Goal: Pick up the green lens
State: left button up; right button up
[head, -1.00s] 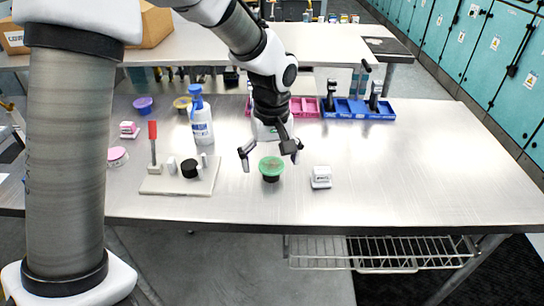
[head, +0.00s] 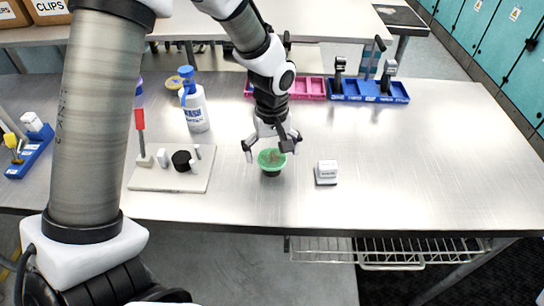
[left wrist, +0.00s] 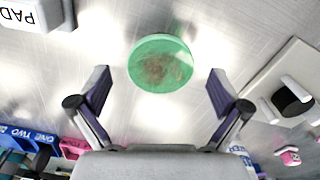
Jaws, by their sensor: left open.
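The green lens (head: 272,157) is a round, see-through green disc with a brownish patch in the middle. In the head view it sits on top of a small dark round cup (head: 271,172) near the front of the steel table. In the left wrist view the lens (left wrist: 160,62) lies centred just ahead of the fingers. My left gripper (head: 270,149) is open and empty, pointing down, with its fingers spread to either side of the lens. I cannot tell whether a finger touches it. My right gripper is not in view.
A white block on a dark base (head: 327,172) stands right of the lens. Blue bins (head: 369,90) and pink bins (head: 310,88) stand at the back. The table's right side is clear.

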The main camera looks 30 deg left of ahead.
pick_arm(q)
jog(key=shift+s+d+r, duration=0.1)
jog(key=shift+s, duration=0.05)
jog(key=shift+c, duration=0.7)
jog(key=c, duration=1)
jog(key=shift+s, duration=0.2)
jog(key=c, duration=0.3)
